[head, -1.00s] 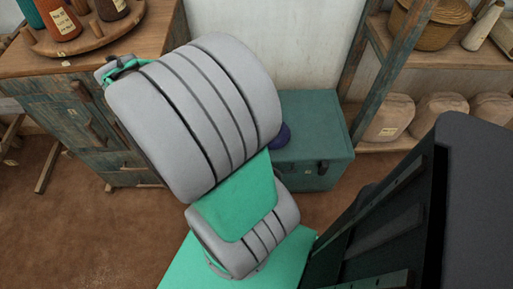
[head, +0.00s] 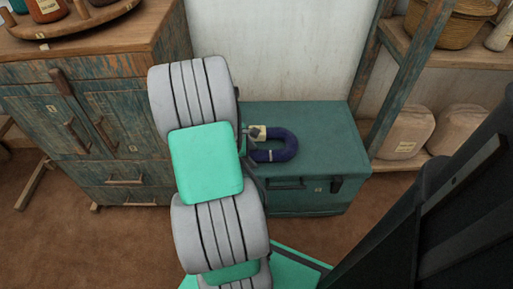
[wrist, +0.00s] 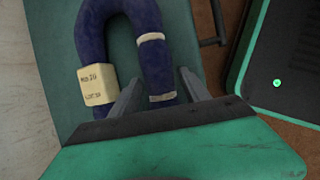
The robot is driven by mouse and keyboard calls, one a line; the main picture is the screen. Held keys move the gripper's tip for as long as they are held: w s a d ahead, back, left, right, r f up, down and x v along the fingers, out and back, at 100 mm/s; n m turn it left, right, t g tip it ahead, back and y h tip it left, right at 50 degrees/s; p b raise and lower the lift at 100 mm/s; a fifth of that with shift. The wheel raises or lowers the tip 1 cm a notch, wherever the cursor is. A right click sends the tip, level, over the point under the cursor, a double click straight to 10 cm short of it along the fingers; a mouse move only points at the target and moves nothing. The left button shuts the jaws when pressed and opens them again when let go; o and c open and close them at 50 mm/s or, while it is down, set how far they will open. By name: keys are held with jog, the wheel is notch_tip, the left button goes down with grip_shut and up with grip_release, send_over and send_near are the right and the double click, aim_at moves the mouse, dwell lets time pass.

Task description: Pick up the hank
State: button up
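The hank (head: 280,150) is a dark blue U-shaped bundle with pale ties and a cream paper label. It lies on the lid of a teal chest (head: 310,118). In the wrist view the hank (wrist: 155,65) curves at the top, with its label on the left leg. My gripper (wrist: 160,93) is open, its two grey fingers on either side of the right leg's lower end. I cannot tell how high the fingers are above the lid. In the head view my arm hides most of the gripper, just left of the hank.
A worn blue-green wooden cabinet (head: 95,125) stands left of the chest, with a round tray (head: 75,28) of labelled cones on top. A shelf (head: 470,70) with a basket and sacks stands at right. A pale wall is behind the chest.

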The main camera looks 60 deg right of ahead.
jog(key=shift+r, duration=0.1)
jog(key=shift+c, duration=0.4)
grip_shut()
jog(key=shift+r, duration=0.1)
